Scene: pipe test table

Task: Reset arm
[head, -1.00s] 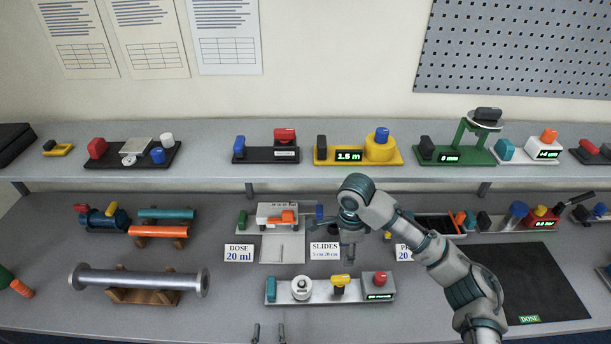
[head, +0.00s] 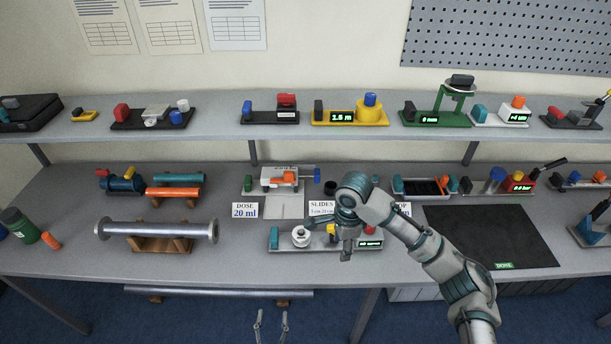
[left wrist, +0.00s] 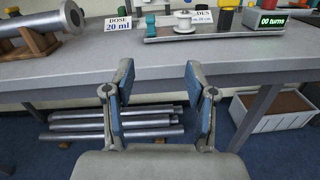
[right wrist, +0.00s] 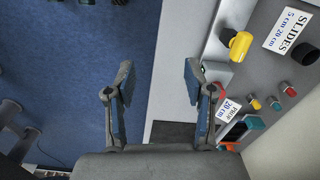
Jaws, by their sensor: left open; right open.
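My right arm enters the head view from the right. My left gripper (head: 271,318) shows only as two fingertips at the bottom of the head view, over the floor in front of the table. In the left wrist view it (left wrist: 158,78) is open and empty, facing the table's front edge.
The table (head: 90,250) carries a steel pipe on a wooden cradle (head: 160,243), coloured pipes (head: 173,193), a black mat (head: 490,237) and several devices. A shelf (head: 215,147) of instruments runs behind. Pipes (left wrist: 115,120) and a white bin (left wrist: 280,122) are below the table.

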